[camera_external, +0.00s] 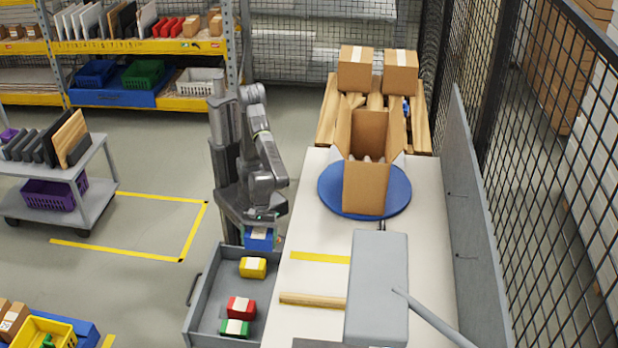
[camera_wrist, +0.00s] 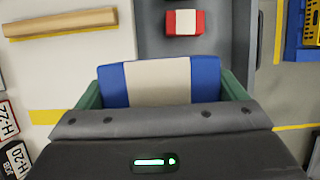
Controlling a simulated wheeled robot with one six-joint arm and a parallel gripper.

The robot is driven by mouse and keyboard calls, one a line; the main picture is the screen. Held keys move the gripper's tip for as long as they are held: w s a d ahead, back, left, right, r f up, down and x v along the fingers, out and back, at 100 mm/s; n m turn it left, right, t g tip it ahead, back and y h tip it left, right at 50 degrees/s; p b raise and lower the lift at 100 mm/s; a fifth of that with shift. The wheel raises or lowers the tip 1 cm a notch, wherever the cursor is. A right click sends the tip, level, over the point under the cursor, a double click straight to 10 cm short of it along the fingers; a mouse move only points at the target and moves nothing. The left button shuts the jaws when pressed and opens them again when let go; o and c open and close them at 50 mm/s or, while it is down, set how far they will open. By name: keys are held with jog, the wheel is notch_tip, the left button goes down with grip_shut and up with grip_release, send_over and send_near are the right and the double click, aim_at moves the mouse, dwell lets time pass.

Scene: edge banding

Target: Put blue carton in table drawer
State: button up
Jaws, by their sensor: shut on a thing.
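The blue carton (camera_external: 259,239) with a white band is held in my gripper (camera_external: 260,228), above the far end of the open grey table drawer (camera_external: 209,302). In the wrist view the blue carton (camera_wrist: 158,80) fills the space between the two green fingers of my gripper (camera_wrist: 160,88), which is shut on it. The drawer (camera_wrist: 220,48) also shows beyond the carton in the wrist view. It holds a yellow carton (camera_external: 253,267), a red carton (camera_external: 241,307) and a green carton (camera_external: 235,328). I cannot tell the exact height of the blue carton over the drawer floor.
The white table (camera_external: 425,215) carries a blue turntable (camera_external: 333,189) with an open cardboard box (camera_external: 366,190), a grey machine head (camera_external: 377,285) and a wooden strip (camera_external: 312,300). A mesh fence (camera_external: 520,180) stands at the right. The drawer's left side has bare floor.

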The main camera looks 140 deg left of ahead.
jog(key=s+d+b, duration=0.4)
jog(key=d+b, duration=0.1)
jog(key=d, duration=0.1)
send_over(248, 294)
notch_tip(248, 294, down, 24)
jog(key=shift+w+b, duration=0.1)
jog(key=shift+b, duration=0.25)
jog(key=shift+f+b, duration=0.5)
jog(key=shift+f, duration=1.5)
jog(key=shift+f, duration=0.2)
jog(key=o, duration=0.8)
jog(key=shift+c, duration=0.2)
jog(key=shift+r, duration=0.55)
jog(key=p+v, duration=0.2)
jog(key=v, duration=0.9)
jog(key=shift+s, duration=0.3)
jog(key=shift+a+r, duration=0.1)
